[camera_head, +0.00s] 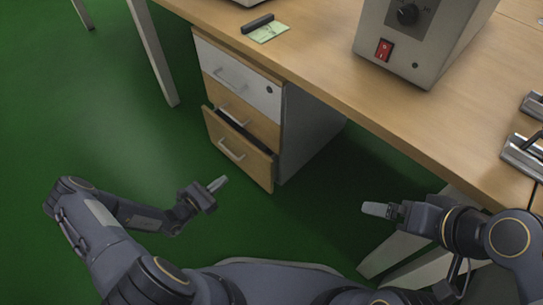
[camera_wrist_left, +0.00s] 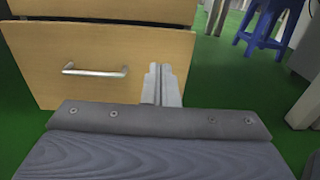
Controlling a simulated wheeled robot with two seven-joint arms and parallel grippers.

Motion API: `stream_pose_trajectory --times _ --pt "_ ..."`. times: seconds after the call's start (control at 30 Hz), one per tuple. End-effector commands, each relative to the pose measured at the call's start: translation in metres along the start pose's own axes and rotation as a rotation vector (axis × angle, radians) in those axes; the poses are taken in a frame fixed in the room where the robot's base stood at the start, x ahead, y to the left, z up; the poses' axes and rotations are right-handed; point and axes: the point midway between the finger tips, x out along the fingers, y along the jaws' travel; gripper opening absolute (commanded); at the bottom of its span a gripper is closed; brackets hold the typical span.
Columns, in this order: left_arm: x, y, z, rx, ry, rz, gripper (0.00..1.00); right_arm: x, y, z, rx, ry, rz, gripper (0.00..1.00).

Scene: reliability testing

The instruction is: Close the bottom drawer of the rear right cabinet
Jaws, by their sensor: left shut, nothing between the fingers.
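The cabinet (camera_head: 310,128) stands under the wooden table, with a white top drawer and two wooden drawers below. Its bottom drawer (camera_head: 238,149) is pulled out a little, with a dark gap above its front. In the left wrist view the drawer front (camera_wrist_left: 95,85) and its metal handle fill the left half. My left gripper (camera_head: 217,184) is shut and empty, in front of the drawer near its lower right part. Its fingers also show in the left wrist view (camera_wrist_left: 160,84), right of the handle; I cannot tell whether they touch. My right gripper (camera_head: 378,209) is right of the cabinet, its fingers apparently together.
The table (camera_head: 330,75) overhangs the cabinet and carries a grey box (camera_head: 420,40) with a red switch. A white table leg (camera_head: 150,50) stands left of the cabinet. A blue stool (camera_wrist_left: 265,25) is farther back. Green floor left of the drawer is clear.

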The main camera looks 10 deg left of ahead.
Motion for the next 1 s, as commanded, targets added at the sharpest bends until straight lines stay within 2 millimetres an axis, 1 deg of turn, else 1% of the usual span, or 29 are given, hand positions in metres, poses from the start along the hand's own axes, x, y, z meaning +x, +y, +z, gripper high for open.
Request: stream_pose_trajectory --times 0.03,0.07,0.17,0.27,0.5,0.7,0.83,1.0 --pt "-0.005 0.003 0.0 0.0 0.002 0.013 0.0 0.001 0.0 0.0 0.0 0.0 0.0 1.0" --pt "-0.006 0.003 0.0 0.0 0.001 0.016 0.0 0.001 0.0 0.0 0.0 0.0 0.0 1.0" --pt "0.0 0.004 -0.001 0.002 0.0 0.019 0.0 0.003 0.001 0.002 0.0 0.0 0.0 1.0" --pt "0.015 0.004 -0.002 0.003 -0.001 0.016 0.0 0.007 0.003 0.004 0.0 0.0 0.0 1.0" --pt "0.067 0.004 -0.003 0.003 -0.002 0.015 0.0 0.021 0.01 0.011 0.0 0.0 0.0 1.0" --pt "0.105 0.005 -0.004 0.003 0.0 0.016 0.0 0.034 0.015 0.017 0.0 0.0 0.0 1.0" --pt "0.122 0.006 -0.003 0.003 0.001 0.017 0.0 0.039 0.018 0.02 0.0 0.0 0.0 1.0" --pt "0.131 0.006 -0.001 0.002 0.001 0.019 0.0 0.041 0.019 0.021 0.0 0.0 0.0 1.0"
